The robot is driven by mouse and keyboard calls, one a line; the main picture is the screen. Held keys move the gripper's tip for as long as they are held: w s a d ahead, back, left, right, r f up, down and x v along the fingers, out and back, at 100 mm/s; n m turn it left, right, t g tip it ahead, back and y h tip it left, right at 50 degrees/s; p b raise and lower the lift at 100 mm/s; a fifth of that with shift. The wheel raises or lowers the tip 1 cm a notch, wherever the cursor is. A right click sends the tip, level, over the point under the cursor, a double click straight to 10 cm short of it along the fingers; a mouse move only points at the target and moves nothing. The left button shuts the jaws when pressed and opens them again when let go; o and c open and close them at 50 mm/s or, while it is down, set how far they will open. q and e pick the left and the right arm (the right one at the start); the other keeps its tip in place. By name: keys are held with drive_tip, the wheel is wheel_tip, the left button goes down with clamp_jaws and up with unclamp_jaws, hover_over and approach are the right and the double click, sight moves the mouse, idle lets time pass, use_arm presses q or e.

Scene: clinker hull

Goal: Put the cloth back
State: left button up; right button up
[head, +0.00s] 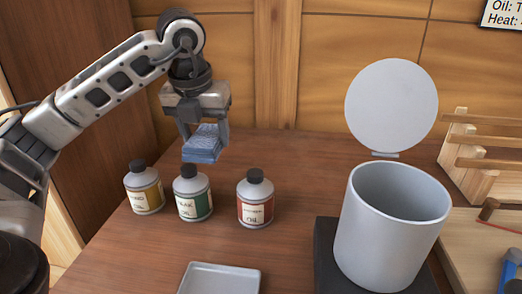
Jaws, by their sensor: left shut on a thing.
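A folded blue cloth (203,144) hangs between the fingers of my left gripper (204,133). The gripper is shut on it and holds it in the air above and behind the bottle with the green label. The cloth touches nothing else that I can see. A shallow grey tray (221,281) lies at the front edge of the view, and it looks empty in the part that shows. A grey cylindrical bin (387,238) stands at the right with its round lid (392,105) raised behind it. The bin's floor is hidden. My right gripper is not in view.
Bottles with yellow (145,190), green (192,195) and red (255,200) labels stand in a row below the cloth. The bin stands on a dark base (325,265). A wooden rack (480,150) and tools are at the right. The table behind the bottles is clear.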

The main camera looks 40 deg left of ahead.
use_arm(q)
drive_tip(key=shift+w, duration=0.4)
drive_tip(key=w+a+f, duration=0.1)
drive_tip(key=w+f, duration=0.2)
drive_tip(key=w, duration=0.1)
drive_tip(key=w+a+f+p, duration=0.1)
drive_tip(key=w+a+f, duration=0.1)
drive_tip(key=w+f, duration=0.1)
drive_tip(key=w+a+f, duration=0.1)
drive_tip(key=w+f, duration=0.1)
drive_tip(key=w, duration=0.2)
drive_tip(key=shift+w+a+f+p, duration=0.3)
drive_tip(key=shift+w+f+p, duration=0.05)
drive_tip(key=shift+w+f, duration=0.05)
drive_tip(key=shift+w+a+f, duration=0.1)
drive_tip(key=shift+w+f, duration=0.25)
drive_tip(key=shift+f, duration=0.1)
wheel_tip(320, 180, down, 3)
drive_tip(key=shift+f, duration=0.1)
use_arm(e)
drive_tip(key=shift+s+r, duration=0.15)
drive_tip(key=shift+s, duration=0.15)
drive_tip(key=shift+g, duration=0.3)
